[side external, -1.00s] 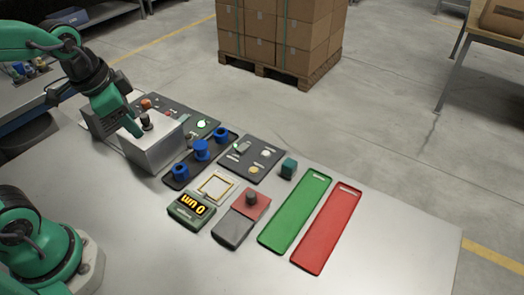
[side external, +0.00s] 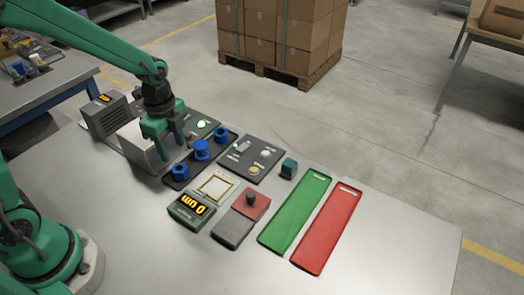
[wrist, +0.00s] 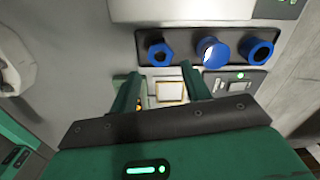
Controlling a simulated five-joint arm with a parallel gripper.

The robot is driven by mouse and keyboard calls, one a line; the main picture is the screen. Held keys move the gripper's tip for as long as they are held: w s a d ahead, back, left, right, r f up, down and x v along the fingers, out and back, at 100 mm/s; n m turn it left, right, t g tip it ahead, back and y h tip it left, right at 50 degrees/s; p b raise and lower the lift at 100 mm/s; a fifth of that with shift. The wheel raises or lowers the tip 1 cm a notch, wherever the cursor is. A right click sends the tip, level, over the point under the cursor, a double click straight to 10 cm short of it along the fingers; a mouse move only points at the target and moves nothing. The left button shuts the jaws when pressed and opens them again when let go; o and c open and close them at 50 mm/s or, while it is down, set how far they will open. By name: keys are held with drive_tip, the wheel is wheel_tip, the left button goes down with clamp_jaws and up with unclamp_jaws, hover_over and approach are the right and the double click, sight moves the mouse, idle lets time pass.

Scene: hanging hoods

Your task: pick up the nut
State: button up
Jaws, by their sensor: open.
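Three blue parts stand in a row on a dark tray (side external: 211,166). The one at the near end looks six-sided with a hole, and I take it for the nut (side external: 180,173); it is at the left of the row in the wrist view (wrist: 160,53). Beside it are a flanged blue part (side external: 201,150) and a round blue ring (side external: 221,135). My gripper (side external: 173,146) is open and empty, pointing down above the tray's left end, apart from the nut. In the wrist view its fingers (wrist: 161,78) sit below the row.
A metal box (side external: 137,138) stands close behind my gripper, with a grey display unit (side external: 105,115) beyond.

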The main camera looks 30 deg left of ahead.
sight(178, 166)
drive_tip(key=shift+f, duration=0.2)
drive_tip(key=shift+f, duration=1.15)
drive_tip(key=shift+f, duration=0.1)
drive_tip(key=shift+d+f, duration=0.15)
drive_tip(key=shift+f, duration=2.35)
drive_tip(key=c, duration=0.9)
drive_tip(key=shift+o, duration=0.2)
drive_tip(key=shift+r, duration=0.15)
